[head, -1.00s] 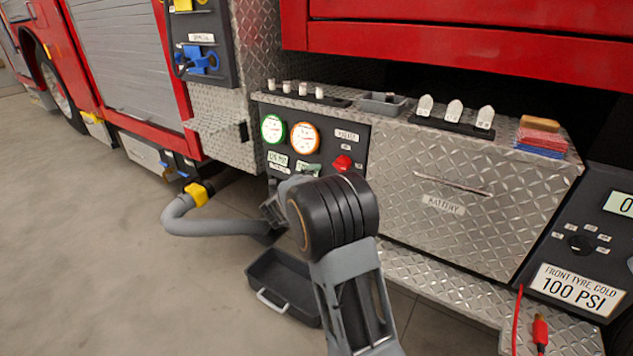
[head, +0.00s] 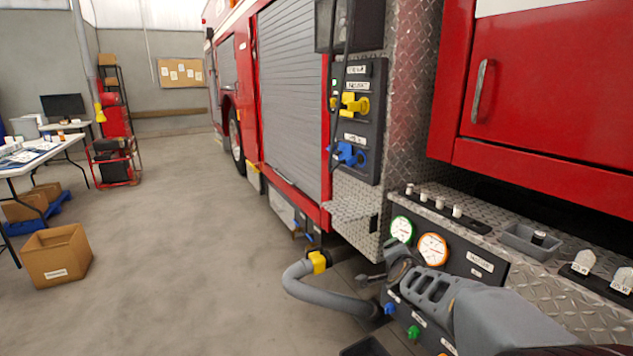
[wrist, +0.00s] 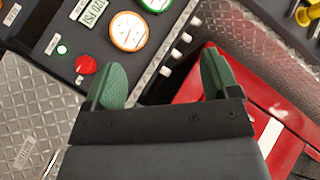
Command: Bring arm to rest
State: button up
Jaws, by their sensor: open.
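My gripper (wrist: 162,80) shows in the wrist view with its two green fingertips wide apart. Nothing is held between them. Behind them lie the edge of the metal bumper top with small white caps and the red truck body. In the head view my grey arm reaches in from the lower right, in front of the gauge panel (head: 482,262). I cannot clearly make out the fingertips there.
A grey hose (head: 325,298) with a yellow coupling (head: 318,262) runs beside the panel. A dark tray (head: 365,347) is partly visible at the bottom edge. A cardboard box (head: 55,256) and a table (head: 25,163) stand at left. The floor between is clear.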

jog(key=s+a+r+n+g+y+p, duration=0.2)
jog(key=s+a+r+n+p, duration=0.15)
jog(key=s+r+p, duration=0.2)
jog(key=s+a+r+n+g+y+p, duration=0.25)
jog(key=s+r+n+p, duration=0.2)
jog(key=s, duration=0.25)
jog(key=s+r+n+g+p, duration=0.1)
jog(key=s+n+g+p, duration=0.1)
jog(key=s, duration=0.5)
jog(key=s+r+n+g+h+p, duration=0.1)
jog(key=s+n+g+p, duration=0.2)
jog(key=s, duration=0.3)
jog(key=shift+s+d+r+n+p, duration=0.3)
jog(key=shift+s+d+r+p, duration=0.05)
jog(key=shift+p, duration=0.1)
jog(key=shift+c, duration=0.4)
